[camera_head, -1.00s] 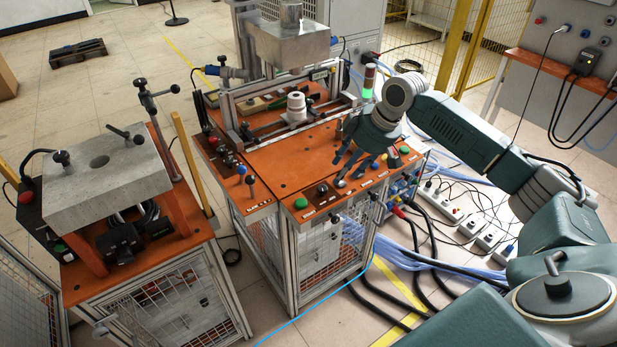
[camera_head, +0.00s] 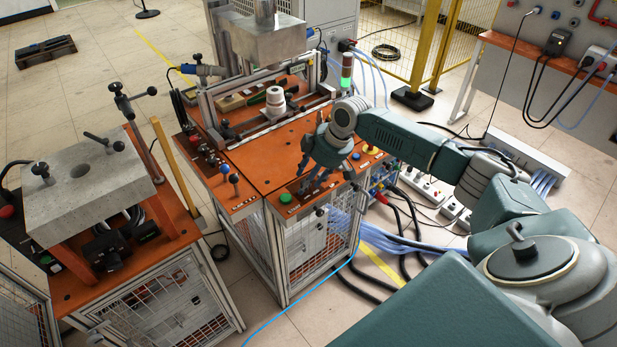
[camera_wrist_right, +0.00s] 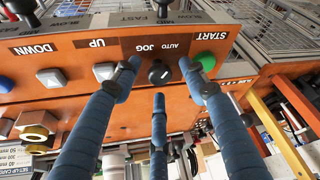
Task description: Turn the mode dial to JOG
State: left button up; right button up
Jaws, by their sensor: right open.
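The mode dial (camera_wrist_right: 159,72) is a small black knob on the orange panel, with the labels AUTO and JOG beside it, upside down in the right wrist view. Which label it points at is too small to tell. My right gripper (camera_wrist_right: 160,76) is open, its blue fingers spread around the dial. Two fingertips are on either side of it and the third is below it in the picture; contact is not clear. My left gripper is not in view.
The green START button (camera_wrist_right: 207,62) is close beside one fingertip; it also shows in the head view (camera_head: 285,198).

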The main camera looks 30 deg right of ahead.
grip_shut()
